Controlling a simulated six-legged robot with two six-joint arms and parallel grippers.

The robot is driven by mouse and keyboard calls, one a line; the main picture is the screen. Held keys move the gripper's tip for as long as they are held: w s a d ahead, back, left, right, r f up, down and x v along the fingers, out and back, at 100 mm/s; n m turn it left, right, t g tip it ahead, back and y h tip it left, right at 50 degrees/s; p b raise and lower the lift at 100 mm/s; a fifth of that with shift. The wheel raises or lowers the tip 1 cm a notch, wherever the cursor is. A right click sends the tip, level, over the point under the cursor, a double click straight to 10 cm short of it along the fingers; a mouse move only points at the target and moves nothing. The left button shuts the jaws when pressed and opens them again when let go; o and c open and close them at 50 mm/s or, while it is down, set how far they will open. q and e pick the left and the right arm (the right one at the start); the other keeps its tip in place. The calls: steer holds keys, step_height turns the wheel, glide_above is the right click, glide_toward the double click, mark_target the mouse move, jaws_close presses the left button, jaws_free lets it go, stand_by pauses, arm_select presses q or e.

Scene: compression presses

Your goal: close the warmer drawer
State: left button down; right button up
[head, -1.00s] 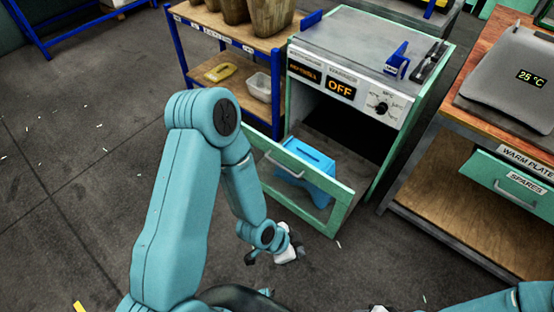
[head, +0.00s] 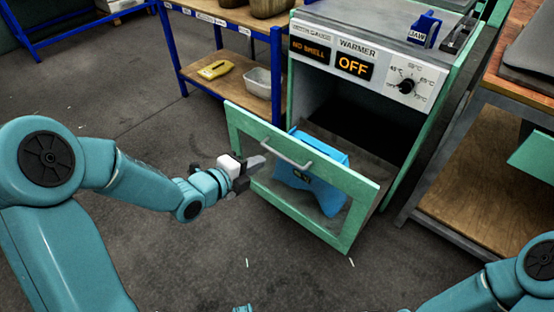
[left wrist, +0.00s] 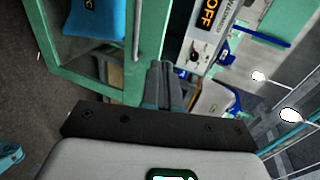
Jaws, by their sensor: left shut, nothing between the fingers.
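The warmer (head: 345,62) is a pale cabinet with green edges, and its display reads OFF. Its drawer (head: 350,230) is pulled out, with a green-framed front, a window and a grey bar handle (head: 286,153). A blue item (head: 335,165) sits in the drawer. My left gripper (head: 258,163) is shut and empty, in front of the drawer front just left of the handle; I cannot tell whether it touches. In the left wrist view its fingers (left wrist: 166,84) point toward the green drawer frame (left wrist: 150,50). My right gripper is out of view.
A blue-legged shelf (head: 228,65) stands left of the warmer, holding a yellow item (head: 215,69) and a white bin (head: 258,82). A wooden workbench (head: 460,190) with a green drawer (head: 535,160) stands to the right.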

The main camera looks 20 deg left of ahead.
arm_select(q)
step_height(320, 180, down, 2)
steer(key=a+b, duration=0.1)
steer(key=b, duration=0.4)
glide_toward(291, 143)
steer(key=x, duration=0.5)
steer(key=shift+d+f, duration=0.15)
steer(key=shift+f, duration=0.15)
steer(key=shift+w+d+r, duration=0.1)
steer(key=shift+w+d, duration=0.1)
steer(key=shift+w, duration=0.4)
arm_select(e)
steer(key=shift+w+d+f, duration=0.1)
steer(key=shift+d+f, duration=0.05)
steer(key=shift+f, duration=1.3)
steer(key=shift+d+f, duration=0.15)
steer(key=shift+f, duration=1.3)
